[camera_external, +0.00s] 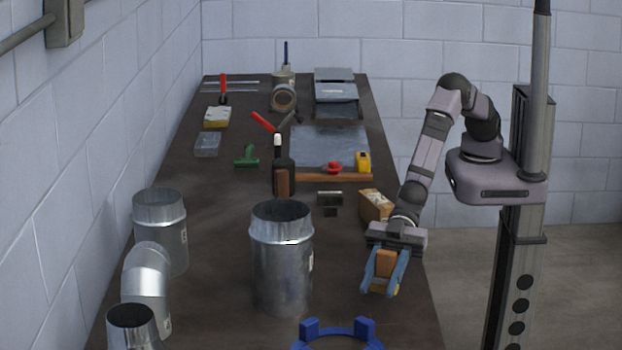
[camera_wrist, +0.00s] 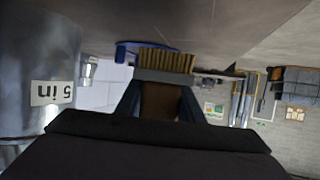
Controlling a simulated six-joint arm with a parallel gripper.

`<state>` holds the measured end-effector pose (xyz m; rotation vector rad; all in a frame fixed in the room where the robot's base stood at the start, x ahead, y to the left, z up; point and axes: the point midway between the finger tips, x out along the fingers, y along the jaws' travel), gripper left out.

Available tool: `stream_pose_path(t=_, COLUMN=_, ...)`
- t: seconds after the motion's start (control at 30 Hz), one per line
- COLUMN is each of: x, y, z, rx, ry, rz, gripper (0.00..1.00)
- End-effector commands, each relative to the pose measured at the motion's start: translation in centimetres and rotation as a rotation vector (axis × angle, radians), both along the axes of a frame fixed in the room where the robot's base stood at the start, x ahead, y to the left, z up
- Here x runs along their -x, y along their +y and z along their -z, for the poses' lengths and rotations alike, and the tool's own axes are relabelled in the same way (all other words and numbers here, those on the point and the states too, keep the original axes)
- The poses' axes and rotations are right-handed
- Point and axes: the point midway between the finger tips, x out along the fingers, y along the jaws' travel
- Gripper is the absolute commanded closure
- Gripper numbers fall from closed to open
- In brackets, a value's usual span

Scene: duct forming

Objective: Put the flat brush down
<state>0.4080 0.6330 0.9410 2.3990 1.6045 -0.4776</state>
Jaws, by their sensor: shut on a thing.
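The flat brush (camera_external: 386,263) is in my gripper (camera_external: 383,277) at the right side of the workbench, with its orange-brown handle between the blue fingers. Its tan bristles point down toward the bench top. In the wrist view the bristles (camera_wrist: 166,62) and a grey band stick out beyond the fingers (camera_wrist: 162,103), and the brown handle shows between them. My gripper is shut on the brush. I cannot tell whether the bristles touch the bench (camera_external: 220,318).
A large metal duct (camera_external: 282,265) stands left of my gripper; its label shows in the wrist view (camera_wrist: 52,93). A blue ring-shaped piece (camera_external: 340,335) lies at the front. A cardboard-coloured box (camera_external: 375,204) sits just behind. Bare bench lies between duct and gripper.

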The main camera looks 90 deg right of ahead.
Motion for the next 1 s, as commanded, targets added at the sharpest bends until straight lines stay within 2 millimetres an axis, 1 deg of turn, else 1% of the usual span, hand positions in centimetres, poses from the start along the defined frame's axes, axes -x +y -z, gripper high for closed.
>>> stream_pose_path(t=0.07, x=0.0, y=0.0, z=0.2, rx=0.0, ry=0.0, rz=0.0, gripper=0.89)
stream_pose_path(t=0.3, x=0.0, y=0.0, z=2.9, rx=0.002, ry=0.002, rz=0.0, gripper=0.89)
stream_pose_path(t=0.4, x=0.0, y=0.0, z=3.5, rx=0.001, ry=0.0, rz=0.0, gripper=0.89)
stream_pose_path(t=0.7, x=0.0, y=0.0, z=3.8, rx=-0.001, ry=0.0, rz=0.0, gripper=0.89)
stream_pose_path(t=0.87, x=0.0, y=0.0, z=4.2, rx=0.0, ry=0.0, rz=0.0, gripper=0.89)
stream_pose_path(t=0.9, x=0.0, y=0.0, z=4.1, rx=0.001, ry=0.0, rz=0.0, gripper=0.56)
stream_pose_path(t=0.93, x=0.0, y=0.0, z=4.1, rx=0.001, ry=0.0, rz=0.0, gripper=0.49)
stream_pose_path(t=0.97, x=0.0, y=0.0, z=4.1, rx=0.001, ry=0.0, rz=0.0, gripper=0.47)
stream_pose_path(t=1.0, x=0.0, y=0.0, z=4.1, rx=0.001, ry=0.0, rz=0.0, gripper=0.47)
